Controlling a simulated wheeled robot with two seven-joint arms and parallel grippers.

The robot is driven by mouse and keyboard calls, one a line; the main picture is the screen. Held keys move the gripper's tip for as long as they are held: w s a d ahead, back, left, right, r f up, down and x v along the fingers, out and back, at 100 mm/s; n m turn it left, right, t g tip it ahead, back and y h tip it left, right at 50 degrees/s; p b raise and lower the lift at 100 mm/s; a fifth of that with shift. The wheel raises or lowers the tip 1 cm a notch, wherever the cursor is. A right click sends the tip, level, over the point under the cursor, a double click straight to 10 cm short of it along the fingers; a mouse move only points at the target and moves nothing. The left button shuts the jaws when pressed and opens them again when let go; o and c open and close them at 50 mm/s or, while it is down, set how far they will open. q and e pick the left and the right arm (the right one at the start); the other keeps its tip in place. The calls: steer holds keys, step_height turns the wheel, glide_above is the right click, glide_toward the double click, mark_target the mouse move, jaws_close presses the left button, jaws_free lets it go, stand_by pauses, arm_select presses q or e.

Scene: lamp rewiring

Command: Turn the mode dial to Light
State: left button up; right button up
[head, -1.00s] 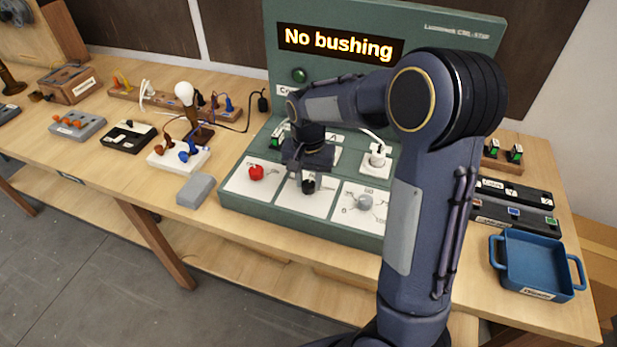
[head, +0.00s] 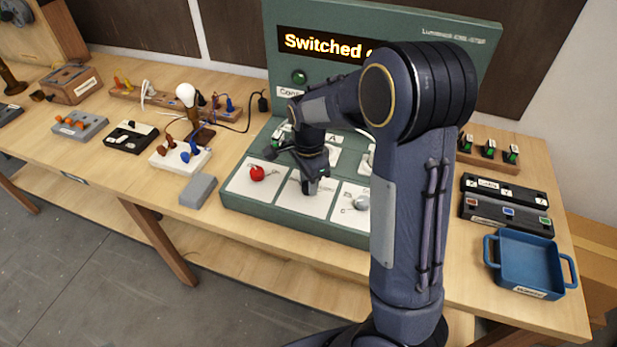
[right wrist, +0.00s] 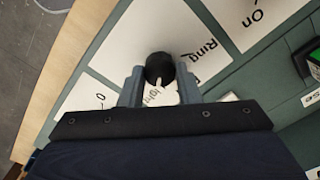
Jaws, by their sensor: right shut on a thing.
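The mode dial is a black round knob (right wrist: 158,66) on a white panel (right wrist: 130,35) in the right wrist view. A "Ring" label lies beside it, and a partly covered label reading like "Light" lies close to my gripper. The knob's pale pointer mark faces that second label. My right gripper (right wrist: 159,84) is shut on the knob, one finger on each side. In the head view my right gripper (head: 311,187) is over the console's middle panel and hides most of the dial. My left gripper is not in view.
The green console (head: 285,217) also has a red knob (head: 257,173) left of my gripper and a grey knob (head: 361,202) to its right. Its display (head: 325,45) reads "Switched o...", the rest hidden by my arm. A grey block (head: 198,190) and blue tray (head: 530,262) flank the console.

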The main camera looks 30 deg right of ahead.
steer(key=shift+d+r+m, duration=0.1)
steer(key=shift+m, duration=0.5)
steer(key=o, duration=1)
step_height(320, 180, up, 8)
steer(key=shift+f, duration=0.15)
steer(key=shift+s, duration=0.1)
